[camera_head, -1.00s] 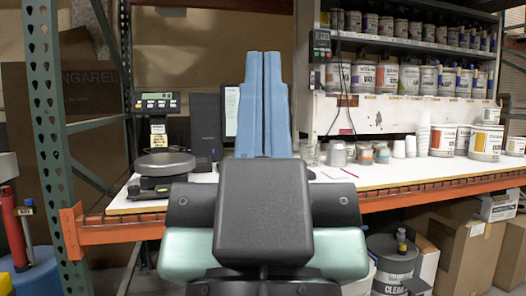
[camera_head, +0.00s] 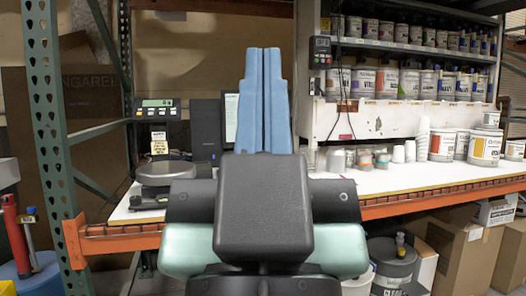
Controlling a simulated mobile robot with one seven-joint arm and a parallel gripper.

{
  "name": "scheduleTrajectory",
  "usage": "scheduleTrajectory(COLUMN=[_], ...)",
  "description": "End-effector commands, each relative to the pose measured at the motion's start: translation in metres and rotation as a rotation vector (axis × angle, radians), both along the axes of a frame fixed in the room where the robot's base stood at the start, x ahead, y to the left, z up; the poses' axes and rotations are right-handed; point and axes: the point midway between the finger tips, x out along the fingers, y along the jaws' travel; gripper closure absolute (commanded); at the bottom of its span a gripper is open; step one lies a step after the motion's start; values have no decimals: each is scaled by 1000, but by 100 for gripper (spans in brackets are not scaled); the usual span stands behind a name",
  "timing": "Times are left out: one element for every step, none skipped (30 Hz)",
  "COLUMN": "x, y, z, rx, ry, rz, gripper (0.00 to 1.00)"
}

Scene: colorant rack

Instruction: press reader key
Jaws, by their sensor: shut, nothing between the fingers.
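My gripper (camera_head: 263,52) points up in the middle of the head view, its two blue fingers shut together and empty. A small dark handheld-like device with a display and keys (camera_head: 321,52) hangs on the rack's left post, right of and apart from my fingertips in the picture. A scale's display unit (camera_head: 157,109) with a lit readout stands at the left above the scale pan (camera_head: 166,173). I cannot tell which of these is the reader, and single keys are too small to make out.
The white worktop (camera_head: 400,180) has an orange front beam (camera_head: 430,200). Cans (camera_head: 387,82) line the shelves on the right, with cups and more cans on the worktop. A dark box (camera_head: 206,128) stands behind the scale. A green rack upright (camera_head: 45,120) is at the left.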

Motion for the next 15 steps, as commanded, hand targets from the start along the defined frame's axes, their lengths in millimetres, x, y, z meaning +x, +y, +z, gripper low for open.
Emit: scheduleTrajectory(x=[0,0,0,0,0,0,0,0,0,0,0,0,0,0,0], y=[0,0,0,0,0,0,0,0,0,0,0,1,1,1,1], z=[32,42,57,67,78,92,103,113,127,137,148,161,172,182,195], rx=[0,0,0,0,-1,-1,-1,-1,0,0,0,0,0,0,-1], ry=[-1,-1,-1,-1,-1,-1,-1,-1,-1,-1,-1,-1,-1,-1,-1], rz=[0,0,0,0,1,1,1,1,1,1,1,1,1,1,2], gripper=[100,100,100,100,100,100,100,100,100,100,100,100,100,100,100])
